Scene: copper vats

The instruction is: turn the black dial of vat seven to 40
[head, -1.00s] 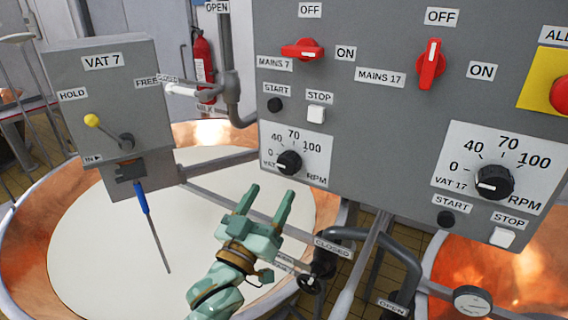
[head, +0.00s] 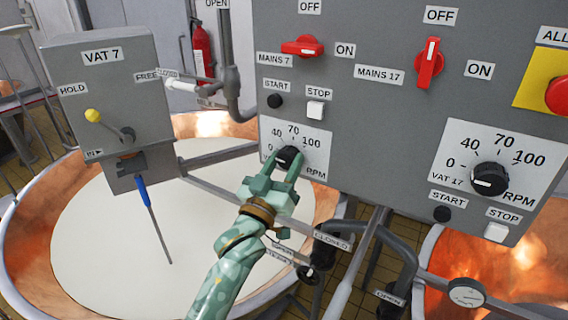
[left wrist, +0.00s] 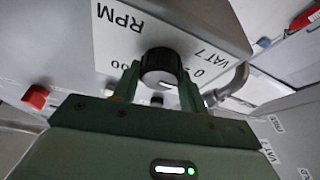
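The black dial of vat 7 (head: 288,155) sits on a white scale plate marked 0, 40, 70, 100 on the grey panel. Its pointer is mostly hidden by my fingers in the head view. My left gripper (head: 282,166) reaches up to it with one finger on each side. In the left wrist view the dial (left wrist: 161,62) sits between the two fingers (left wrist: 160,82), which lie close against its sides, so the gripper looks shut on it. My right gripper is in neither view.
The START button (head: 275,101) and STOP button (head: 315,109) are just above the plate. The red MAINS 7 switch (head: 302,47) is higher up. The vat 17 dial (head: 490,180) is to the right. A pipe with a valve (head: 308,273) is below the panel.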

